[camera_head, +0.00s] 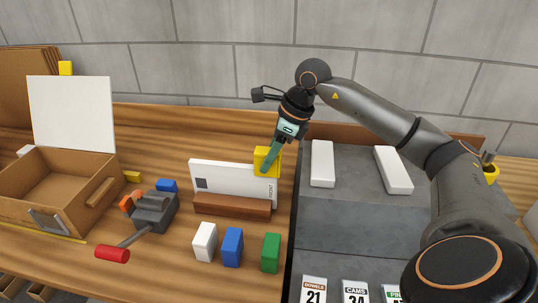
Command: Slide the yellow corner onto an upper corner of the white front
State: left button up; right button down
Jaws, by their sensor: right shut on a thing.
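The white front (228,179) stands on its long edge behind a brown wooden block (232,206) on the bench. It has a dark square at its left and small print at its right end. The yellow corner (262,155) is at the front's upper right corner and overlaps it in the picture. I cannot tell how far it is seated. My right gripper (269,163) reaches down from the upper right and is shut on the yellow corner; its greenish fingers hide part of it. My left gripper is not in view.
A brown drawer box (60,190) and a white panel (72,113) are at the left. A grey vise (155,209) with a red handle stands nearer. White, blue and green blocks (232,247) stand in front. A dark mat (345,222) with white pieces is at the right.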

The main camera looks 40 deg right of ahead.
aim_at(269, 170)
jog(key=shift+f+b, duration=1.25)
jog(key=shift+f, duration=0.65)
jog(key=shift+f, duration=0.2)
jog(key=shift+c, duration=2)
grip_release()
jog(key=shift+r, duration=0.1)
jog(key=v, duration=1.2)
jog(key=shift+r+p, duration=0.15)
jog(key=shift+p, duration=0.25)
jog(key=shift+d, duration=0.1)
